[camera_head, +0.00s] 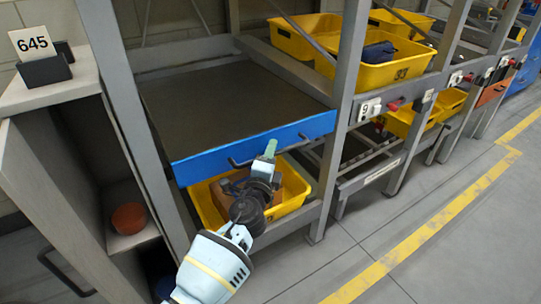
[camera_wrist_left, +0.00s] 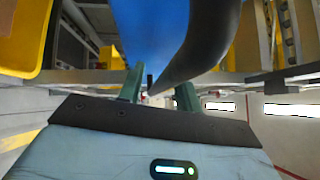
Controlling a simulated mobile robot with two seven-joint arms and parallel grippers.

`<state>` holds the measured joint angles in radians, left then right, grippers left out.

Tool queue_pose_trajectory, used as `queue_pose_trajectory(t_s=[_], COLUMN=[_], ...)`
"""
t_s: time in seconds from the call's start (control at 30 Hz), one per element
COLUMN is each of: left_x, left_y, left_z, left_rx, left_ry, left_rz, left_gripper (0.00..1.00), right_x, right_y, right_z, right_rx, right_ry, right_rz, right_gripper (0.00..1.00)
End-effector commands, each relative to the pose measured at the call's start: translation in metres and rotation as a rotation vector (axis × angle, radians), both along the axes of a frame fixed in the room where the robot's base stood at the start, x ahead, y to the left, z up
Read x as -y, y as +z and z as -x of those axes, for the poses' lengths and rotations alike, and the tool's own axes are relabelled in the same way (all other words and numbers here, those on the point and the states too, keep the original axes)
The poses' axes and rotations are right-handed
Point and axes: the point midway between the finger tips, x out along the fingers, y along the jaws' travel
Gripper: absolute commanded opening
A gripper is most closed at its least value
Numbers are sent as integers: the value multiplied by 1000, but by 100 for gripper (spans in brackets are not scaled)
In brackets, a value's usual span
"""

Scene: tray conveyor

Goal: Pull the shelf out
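The shelf is a dark flat deck with a blue front panel (camera_head: 205,166), pushed back level in the rack. Its black handle (camera_head: 236,163) runs along the front of the panel. My left gripper (camera_head: 269,149) is at the middle of the handle, in front of the panel, and hides part of it. In the left wrist view the two green fingers (camera_wrist_left: 158,92) stand apart. The dark handle (camera_wrist_left: 205,45) curves down close to the gap between them; I cannot tell whether they touch it. My right gripper is not in view.
A yellow bin (camera_head: 292,190) with a brown item stands below the shelf, behind my left arm. A rack post (camera_head: 340,120) stands just right of the panel. The floor (camera_head: 340,250) in front is clear.

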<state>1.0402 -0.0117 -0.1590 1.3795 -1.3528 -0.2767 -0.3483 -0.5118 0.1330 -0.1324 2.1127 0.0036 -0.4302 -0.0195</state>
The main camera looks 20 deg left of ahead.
Motion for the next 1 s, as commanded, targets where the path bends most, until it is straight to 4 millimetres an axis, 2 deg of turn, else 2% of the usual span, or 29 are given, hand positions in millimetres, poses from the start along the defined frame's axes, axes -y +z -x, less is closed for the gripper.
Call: queue_pose_trajectory(t_s=[0.2,0.47,0.5,1.0], left_x=[0,0,0,-2], left_y=[0,0,0,-1], left_z=[0,0,0,3], left_rx=[0,0,0,-1], left_ry=[0,0,0,0], left_rz=[0,0,0,0], left_gripper=[34,2,0,0], right_x=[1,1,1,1], right_y=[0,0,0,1], right_z=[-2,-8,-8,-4], right_rx=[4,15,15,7], right_ry=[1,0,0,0], right_rz=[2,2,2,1], right_gripper=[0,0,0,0])
